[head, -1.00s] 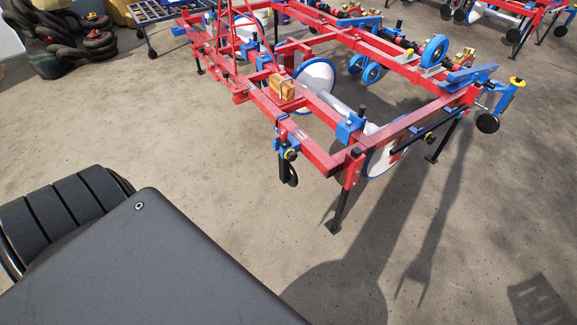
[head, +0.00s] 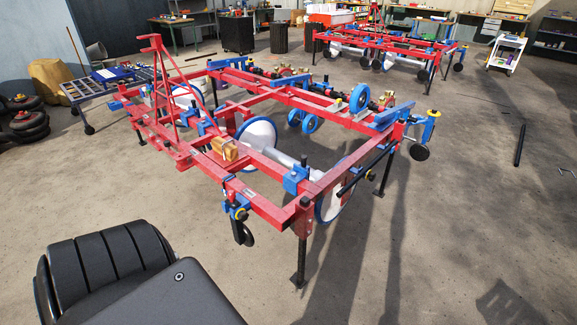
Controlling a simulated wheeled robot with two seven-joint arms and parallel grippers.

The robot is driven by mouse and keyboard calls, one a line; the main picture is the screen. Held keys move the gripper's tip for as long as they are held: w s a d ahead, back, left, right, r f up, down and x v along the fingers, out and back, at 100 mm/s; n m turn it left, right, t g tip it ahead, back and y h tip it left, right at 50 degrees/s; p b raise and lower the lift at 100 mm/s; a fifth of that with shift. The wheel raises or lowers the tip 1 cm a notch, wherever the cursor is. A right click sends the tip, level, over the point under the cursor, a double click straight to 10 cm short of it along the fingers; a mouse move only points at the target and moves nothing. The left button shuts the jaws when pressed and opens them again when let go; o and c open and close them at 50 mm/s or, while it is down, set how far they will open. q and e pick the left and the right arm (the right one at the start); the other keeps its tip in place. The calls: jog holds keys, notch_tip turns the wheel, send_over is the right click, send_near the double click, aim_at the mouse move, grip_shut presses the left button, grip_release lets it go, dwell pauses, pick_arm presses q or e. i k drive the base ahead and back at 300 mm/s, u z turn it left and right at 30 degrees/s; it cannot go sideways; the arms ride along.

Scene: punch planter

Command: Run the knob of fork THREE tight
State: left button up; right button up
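The punch planter (head: 272,207), a red frame on black legs, stands ahead of me. It carries white discs with blue rims (head: 257,141) and blue wheels (head: 360,98). Another blue fork with a yellow knob (head: 434,113) sits at the right corner above a black wheel. I cannot read any fork number or tell how tight a knob is. Neither of my grippers shows in the head view.
A second red planter (head: 395,45) stands behind. A blue cart (head: 108,73) and black rubber stacks (head: 28,120) are at the left. A white trolley (head: 507,50) is at the back right. Floor (head: 470,230) is open to the right. A black bar (head: 520,146) lies there.

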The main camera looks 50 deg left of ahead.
aim_at(243, 215)
jog(key=z, duration=0.3)
jog(key=i, duration=2.45)
jog(key=u, duration=2.75)
